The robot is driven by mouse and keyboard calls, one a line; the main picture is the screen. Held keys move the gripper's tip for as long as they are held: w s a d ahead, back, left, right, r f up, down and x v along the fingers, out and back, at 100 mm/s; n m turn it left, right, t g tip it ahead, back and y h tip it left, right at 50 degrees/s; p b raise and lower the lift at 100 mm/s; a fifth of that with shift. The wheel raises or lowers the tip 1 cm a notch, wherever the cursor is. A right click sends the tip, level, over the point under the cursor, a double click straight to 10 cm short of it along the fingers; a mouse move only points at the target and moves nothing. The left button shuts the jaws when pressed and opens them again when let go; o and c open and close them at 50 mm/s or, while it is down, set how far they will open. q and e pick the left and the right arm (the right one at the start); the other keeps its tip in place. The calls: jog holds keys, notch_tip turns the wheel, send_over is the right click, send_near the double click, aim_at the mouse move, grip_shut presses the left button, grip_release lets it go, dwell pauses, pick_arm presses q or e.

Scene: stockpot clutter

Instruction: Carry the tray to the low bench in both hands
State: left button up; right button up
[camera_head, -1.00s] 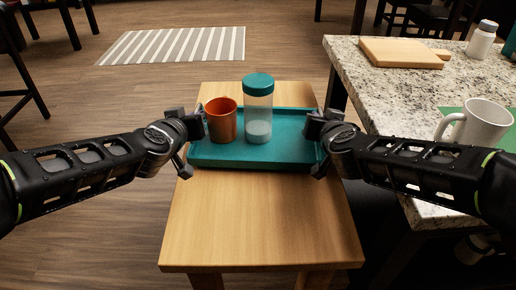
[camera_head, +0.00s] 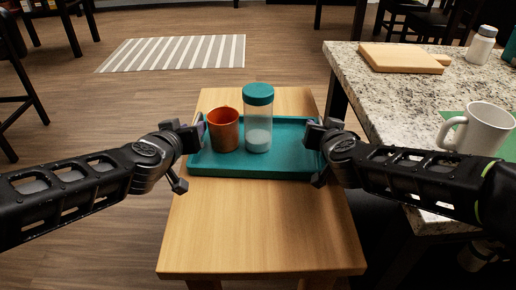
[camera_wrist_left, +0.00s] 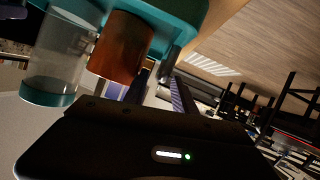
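The teal tray (camera_head: 280,170) lies level on the wooden low bench (camera_head: 262,225). It carries an orange-brown cup (camera_head: 223,130) and a clear jar with a teal lid (camera_head: 258,120), both upright. My left gripper (camera_head: 188,155) is just outside the tray's left end, its fingers spread. In the left wrist view its fingers (camera_wrist_left: 158,92) stand apart with nothing clearly between them, near the tray's corner (camera_wrist_left: 180,25), the cup (camera_wrist_left: 121,48) and the jar (camera_wrist_left: 55,60). My right gripper (camera_head: 318,152) is at the tray's right end; whether its fingers close on the rim is hidden.
A granite counter (camera_head: 385,110) stands close on the right, with a cutting board (camera_head: 400,58), a white mug (camera_head: 480,128) and a white bottle (camera_head: 481,45). A striped rug (camera_head: 175,53) lies on the floor behind. The bench's front half is bare.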

pick_arm(q)
jog(key=v, duration=0.9)
jog(key=shift+s, duration=0.15)
pick_arm(e)
jog(key=v, duration=1.2)
